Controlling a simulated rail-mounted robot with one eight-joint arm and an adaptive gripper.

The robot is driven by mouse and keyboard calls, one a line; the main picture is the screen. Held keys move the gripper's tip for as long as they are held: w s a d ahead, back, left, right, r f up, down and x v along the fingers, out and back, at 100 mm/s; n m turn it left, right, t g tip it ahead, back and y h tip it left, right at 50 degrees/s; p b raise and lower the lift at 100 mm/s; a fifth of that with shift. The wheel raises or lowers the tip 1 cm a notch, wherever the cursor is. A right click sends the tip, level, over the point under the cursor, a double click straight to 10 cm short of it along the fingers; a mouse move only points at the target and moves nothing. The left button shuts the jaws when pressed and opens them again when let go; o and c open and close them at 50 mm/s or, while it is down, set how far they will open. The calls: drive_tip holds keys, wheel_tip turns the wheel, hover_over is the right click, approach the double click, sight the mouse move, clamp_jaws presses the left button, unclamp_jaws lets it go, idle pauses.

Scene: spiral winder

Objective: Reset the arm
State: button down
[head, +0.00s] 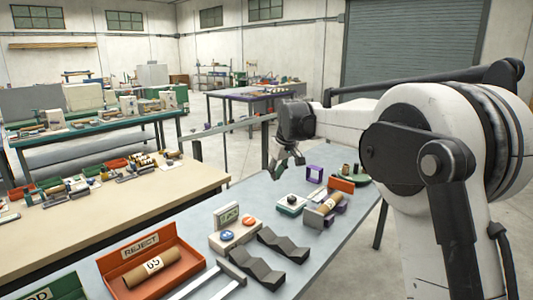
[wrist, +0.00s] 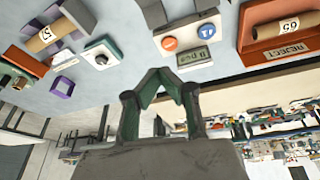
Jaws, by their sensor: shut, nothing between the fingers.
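My gripper (head: 286,160) hangs over the far part of the light blue-grey table (head: 185,222), apart from the things on it. It is shut and empty; in the wrist view its two green fingers (wrist: 163,76) bend inward and meet at the tips. A brown tube (head: 329,203) lies in a holder to the right below my gripper, and a white box with a dark knob (head: 292,203) stands beside it. A purple square frame (head: 314,174) stands behind them.
A red REJECT tray (head: 117,271) holds a brown tube marked 65 (head: 152,267). A button box (head: 236,235) with a small display (head: 227,215) and black zigzag racks (head: 256,271) stand nearer. A beige table (head: 95,222) crowded with small items is at left. Air around my gripper looks clear.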

drive_tip(key=s+d+r+m+t, duration=0.15)
drive_tip(key=s+d, duration=0.25)
drive_tip(key=s, duration=0.4)
drive_tip(key=s+d+r+m, duration=0.1)
drive_tip(key=s+d+r, duration=0.2)
drive_tip(key=s, duration=0.5)
drive_tip(key=s+d+r+m, duration=0.15)
drive_tip(key=s+d, duration=0.25)
drive_tip(key=s, duration=0.4)
drive_tip(key=s+d+f+m, duration=0.1)
drive_tip(key=s+d+f, duration=0.1)
drive_tip(key=s, duration=0.6)
drive_tip(key=s+d+f+m+t+h, duration=0.1)
drive_tip(key=s+d+f, duration=0.1)
drive_tip(key=s+f, duration=0.3)
drive_tip(key=s+d+f+m+t+h, duration=0.1)
drive_tip(key=s+d+f, duration=0.1)
drive_tip(key=s, duration=0.8)
drive_tip(key=shift+s+f, duration=0.3)
drive_tip(key=shift+f, duration=0.35)
